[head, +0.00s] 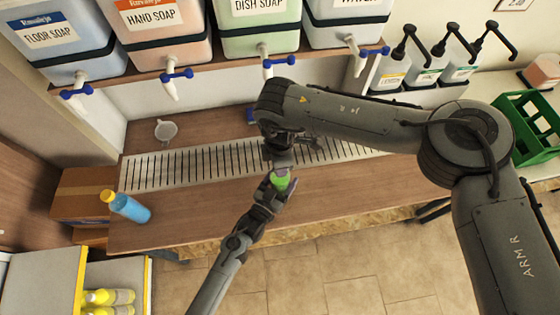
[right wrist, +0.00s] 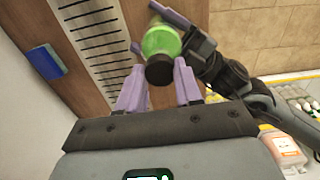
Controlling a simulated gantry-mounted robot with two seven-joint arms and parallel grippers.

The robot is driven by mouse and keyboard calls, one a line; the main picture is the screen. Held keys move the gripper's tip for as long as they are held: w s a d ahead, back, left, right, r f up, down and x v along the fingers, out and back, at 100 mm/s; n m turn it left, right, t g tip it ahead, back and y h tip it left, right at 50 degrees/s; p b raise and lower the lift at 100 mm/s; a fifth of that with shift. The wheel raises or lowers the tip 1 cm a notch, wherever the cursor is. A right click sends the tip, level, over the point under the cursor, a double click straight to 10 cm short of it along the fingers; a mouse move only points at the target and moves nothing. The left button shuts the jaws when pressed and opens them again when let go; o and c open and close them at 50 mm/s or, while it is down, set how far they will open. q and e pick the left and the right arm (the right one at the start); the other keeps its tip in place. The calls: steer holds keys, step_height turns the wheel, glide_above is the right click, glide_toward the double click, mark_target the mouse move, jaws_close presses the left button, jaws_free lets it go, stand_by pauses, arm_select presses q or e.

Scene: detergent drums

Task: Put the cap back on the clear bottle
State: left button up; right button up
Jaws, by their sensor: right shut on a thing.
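The clear bottle with green contents (head: 281,180) is held over the counter's front part. It also shows in the right wrist view (right wrist: 161,42), with a dark cap (right wrist: 159,72) at its near end. My left gripper (head: 271,188) is shut around the bottle; its purple fingers show beside it. My right gripper (head: 281,160) is right above the bottle in the head view. In the right wrist view its purple fingers (right wrist: 159,82) are on either side of the dark cap, shut on it. The cap lines up with the bottle's end; I cannot tell whether it is seated.
A slotted drain grate (head: 190,166) runs along the wooden counter (head: 200,212). A blue bottle with a yellow cap (head: 130,208) stands at the left and a clear cup (head: 165,130) behind it. A blue sponge (right wrist: 47,62) lies beyond the grate. Soap drums with taps (head: 262,25) are above.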

steer(key=shift+f, duration=0.25)
arm_select(q)
jaws_close()
arm_select(e)
steer(key=m, duration=0.6)
steer(key=shift+s+m, duration=0.1)
steer(key=shift+m, duration=0.2)
steer(key=m, duration=0.4)
steer(key=shift+m, duration=0.3)
steer(key=m, duration=1.1)
steer(key=shift+m, duration=0.3)
steer(key=o, duration=1)
